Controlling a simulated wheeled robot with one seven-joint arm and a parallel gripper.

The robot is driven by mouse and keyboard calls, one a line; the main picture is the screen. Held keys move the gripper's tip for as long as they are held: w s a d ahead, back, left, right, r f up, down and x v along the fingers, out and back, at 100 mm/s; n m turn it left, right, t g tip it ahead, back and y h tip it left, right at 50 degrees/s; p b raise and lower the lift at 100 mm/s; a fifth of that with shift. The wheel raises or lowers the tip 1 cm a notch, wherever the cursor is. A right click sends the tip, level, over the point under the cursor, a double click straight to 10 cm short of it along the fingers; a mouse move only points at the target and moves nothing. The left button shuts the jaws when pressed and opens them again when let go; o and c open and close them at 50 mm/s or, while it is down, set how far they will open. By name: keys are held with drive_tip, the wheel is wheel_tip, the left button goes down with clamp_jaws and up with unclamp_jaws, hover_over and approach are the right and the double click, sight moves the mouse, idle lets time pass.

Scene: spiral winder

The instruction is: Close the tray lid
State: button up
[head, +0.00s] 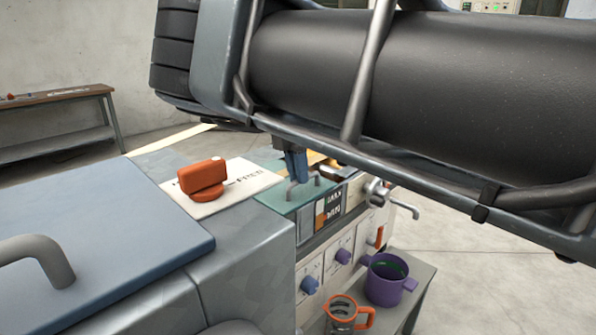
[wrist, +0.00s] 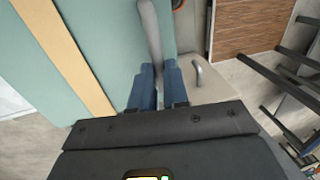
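The tray lid (head: 272,193) is a teal panel with a grey bar handle (head: 318,181), on the machine's top at mid picture in the head view. The lid looks roughly level there; I cannot tell whether it is fully down. My gripper (head: 298,178) reaches down to the handle with its blue fingers close together. In the wrist view, a teal surface (wrist: 95,35) fills the left side and the grey handle (wrist: 152,35) runs between my fingertips (wrist: 159,68). The fingers look shut on the handle, and they hide its near part.
An orange knob (head: 203,182) stands on a white plate left of the lid. A blue lid with a grey handle (head: 45,255) fills the lower left. A purple pot (head: 388,285) and an orange-rimmed cup (head: 342,312) stand on a low shelf. A bench (head: 60,125) stands far left.

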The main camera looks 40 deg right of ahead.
clamp_jaws()
drive_tip(key=shift+w+d, duration=0.1)
drive_tip(key=shift+d, duration=2.35)
drive_tip(key=shift+r, duration=0.1)
drive_tip(key=o, duration=0.6)
unclamp_jaws()
drive_tip(key=r, duration=0.2)
drive_tip(key=w+r, duration=0.1)
drive_tip(key=r, duration=0.4)
drive_tip(key=shift+w+r, duration=0.25)
